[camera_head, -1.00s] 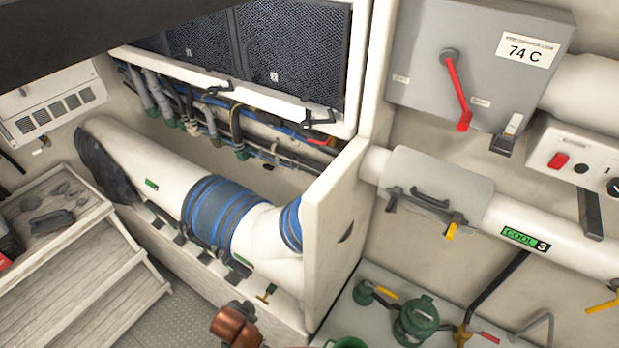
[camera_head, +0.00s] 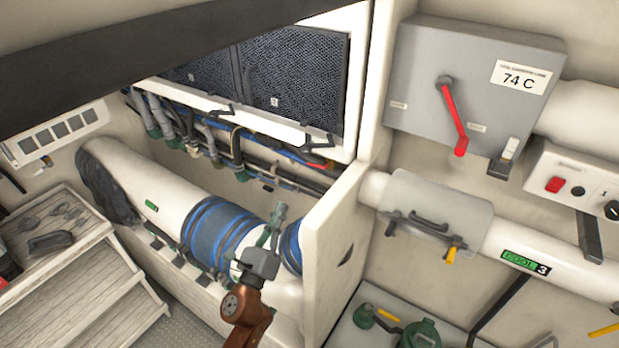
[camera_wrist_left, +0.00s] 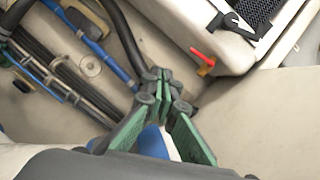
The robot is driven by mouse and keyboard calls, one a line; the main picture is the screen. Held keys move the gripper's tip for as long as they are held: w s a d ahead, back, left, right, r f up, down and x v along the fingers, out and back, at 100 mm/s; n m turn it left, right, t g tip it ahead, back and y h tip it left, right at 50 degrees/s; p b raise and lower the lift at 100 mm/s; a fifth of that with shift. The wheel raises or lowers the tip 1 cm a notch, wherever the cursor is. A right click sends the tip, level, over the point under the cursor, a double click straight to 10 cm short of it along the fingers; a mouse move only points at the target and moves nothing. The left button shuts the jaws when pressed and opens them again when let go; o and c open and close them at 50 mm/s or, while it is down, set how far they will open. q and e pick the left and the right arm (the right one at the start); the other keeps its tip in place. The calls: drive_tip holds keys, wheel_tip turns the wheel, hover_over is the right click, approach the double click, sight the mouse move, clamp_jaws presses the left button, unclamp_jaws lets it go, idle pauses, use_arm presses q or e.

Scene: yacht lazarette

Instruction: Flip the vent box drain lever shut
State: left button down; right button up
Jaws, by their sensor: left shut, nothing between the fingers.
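A small red lever (camera_head: 322,164) with a yellow-orange base sits at the lower right corner of the dark-grilled vent box (camera_head: 250,128). In the left wrist view the red lever (camera_wrist_left: 201,57) shows at upper centre, beside the box's pale underside (camera_wrist_left: 215,40). My left gripper (camera_head: 280,210) is shut and empty, below and left of this lever in the head view, in front of the blue-banded duct. In the wrist view its green fingers (camera_wrist_left: 162,78) are together, apart from the lever. My right gripper is not in view.
A pale partition panel (camera_head: 328,235) stands just right of my left gripper. Pipes and hoses (camera_head: 210,150) run under the box. A grey panel (camera_head: 475,85) with a large red handle is right.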

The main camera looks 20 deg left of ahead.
use_arm(q)
drive_tip(key=d+r+m+h, duration=0.1)
drive_tip(key=d+m+h, duration=0.1)
drive_tip(key=m, duration=0.1)
drive_tip(key=d+r+m+h, duration=0.1)
drive_tip(key=d+m, duration=0.1)
drive_tip(key=shift+w+r+t+h, duration=0.3)
drive_tip(key=shift+w+t, duration=0.05)
drive_tip(key=shift+t, duration=0.05)
drive_tip(key=p+x, duration=0.3)
drive_tip(key=x, duration=0.6)
drive_tip(key=shift+w+p, duration=0.3)
drive_tip(key=shift+r+m, duration=0.15)
drive_tip(key=shift+m, duration=0.15)
